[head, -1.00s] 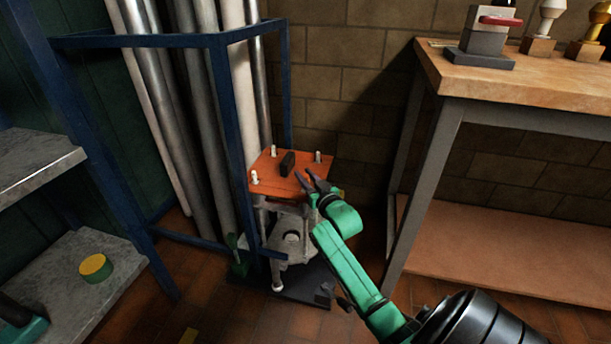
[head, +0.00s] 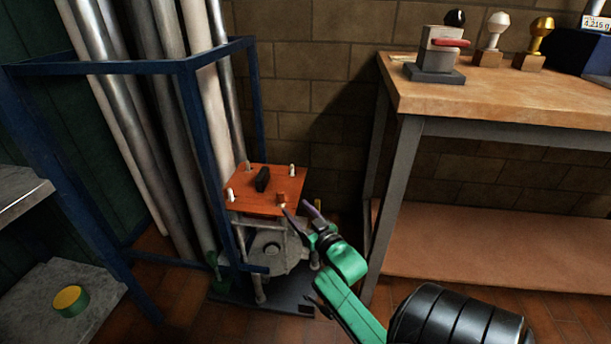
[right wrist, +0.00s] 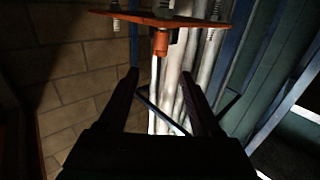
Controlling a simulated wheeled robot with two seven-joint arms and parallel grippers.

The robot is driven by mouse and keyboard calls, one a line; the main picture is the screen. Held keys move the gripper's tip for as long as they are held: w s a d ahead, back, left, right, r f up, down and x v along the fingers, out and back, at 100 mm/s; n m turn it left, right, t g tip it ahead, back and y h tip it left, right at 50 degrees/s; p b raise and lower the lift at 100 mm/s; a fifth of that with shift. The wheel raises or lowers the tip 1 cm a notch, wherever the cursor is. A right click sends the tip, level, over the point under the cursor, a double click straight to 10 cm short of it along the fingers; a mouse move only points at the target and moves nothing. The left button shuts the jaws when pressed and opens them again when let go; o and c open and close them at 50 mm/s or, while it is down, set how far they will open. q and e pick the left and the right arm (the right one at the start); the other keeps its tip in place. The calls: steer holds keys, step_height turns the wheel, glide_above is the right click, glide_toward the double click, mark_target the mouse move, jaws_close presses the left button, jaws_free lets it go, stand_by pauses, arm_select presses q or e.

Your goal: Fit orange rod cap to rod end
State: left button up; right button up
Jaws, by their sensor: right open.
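The orange rod cap (head: 281,198) stands upright at the front right corner of the orange plate (head: 258,205), where it hides any rod end beneath it. In the right wrist view the cap (right wrist: 160,43) shows ahead of the fingers, beyond their tips. White rod ends show at the plate's other corners: front left (head: 230,194), back left (head: 248,167) and back right (head: 292,170). My right gripper (head: 300,210) is open and empty, just off that front right corner. Its open fingers (right wrist: 160,76) show nothing held between them. My left gripper is out of view.
A black block (head: 263,179) sits on the plate. A blue frame (head: 190,100) with tall pipes stands close at the left. A workbench (head: 500,93) with small stands is at the right. A yellow-green disc (head: 70,300) lies on the grey shelf at lower left.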

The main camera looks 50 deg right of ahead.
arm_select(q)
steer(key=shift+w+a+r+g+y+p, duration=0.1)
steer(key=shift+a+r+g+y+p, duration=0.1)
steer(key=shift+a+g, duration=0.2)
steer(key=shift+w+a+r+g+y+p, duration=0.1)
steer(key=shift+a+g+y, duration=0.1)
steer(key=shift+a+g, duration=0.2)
arm_select(e)
steer(key=v, duration=0.4)
steer(key=shift+s, duration=0.1)
steer(key=shift+a+f, duration=0.1)
